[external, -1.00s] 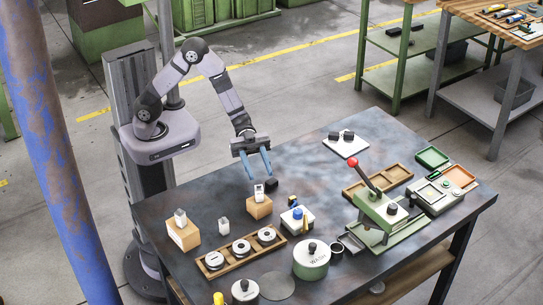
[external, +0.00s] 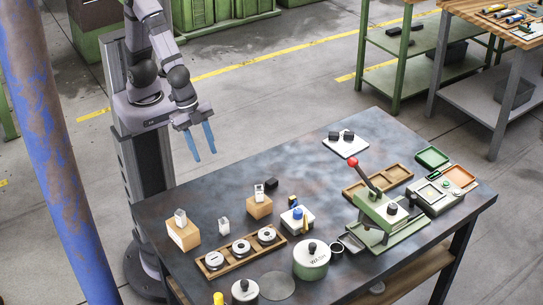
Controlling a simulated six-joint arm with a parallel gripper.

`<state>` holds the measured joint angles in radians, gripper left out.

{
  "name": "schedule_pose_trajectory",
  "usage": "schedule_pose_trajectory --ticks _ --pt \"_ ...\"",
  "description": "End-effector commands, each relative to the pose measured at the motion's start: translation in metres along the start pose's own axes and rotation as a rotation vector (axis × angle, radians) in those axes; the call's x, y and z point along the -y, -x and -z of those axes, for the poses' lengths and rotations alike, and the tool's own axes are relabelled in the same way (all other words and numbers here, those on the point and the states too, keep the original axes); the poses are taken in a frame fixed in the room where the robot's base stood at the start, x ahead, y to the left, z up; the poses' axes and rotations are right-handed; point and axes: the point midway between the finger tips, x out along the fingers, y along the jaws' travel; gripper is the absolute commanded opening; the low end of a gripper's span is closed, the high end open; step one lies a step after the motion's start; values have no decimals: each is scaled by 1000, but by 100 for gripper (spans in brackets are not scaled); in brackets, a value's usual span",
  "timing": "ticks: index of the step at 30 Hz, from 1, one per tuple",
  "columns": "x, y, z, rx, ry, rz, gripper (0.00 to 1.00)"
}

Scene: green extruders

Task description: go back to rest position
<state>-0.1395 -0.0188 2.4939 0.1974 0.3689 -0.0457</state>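My gripper (external: 201,143) has two blue fingers that stand apart and point downward, with nothing between them. It hangs beyond the far left edge of the dark worktable (external: 310,165), close to my column. My arm is folded up against the column. The gripper touches nothing on the table.
On the table are wooden blocks with small clear pieces (external: 259,205), a wooden tray with round discs (external: 240,248), a lidded WASH pot (external: 311,260), a green lever press (external: 383,215) and a white plate with dark knobs (external: 346,143). The table's far left area is clear.

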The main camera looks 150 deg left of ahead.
Motion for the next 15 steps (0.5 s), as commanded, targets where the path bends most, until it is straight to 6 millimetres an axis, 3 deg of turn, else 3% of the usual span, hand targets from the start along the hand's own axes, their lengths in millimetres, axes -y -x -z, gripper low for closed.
schedule_pose_trajectory --ticks 1,6,10,15 --pt "-13 17 -15 58 -4 -22 38" --pt "-44 44 -61 217 -5 -83 38" --pt "-54 55 -78 277 -8 -107 38" --pt "-58 57 -84 294 -8 -114 38"
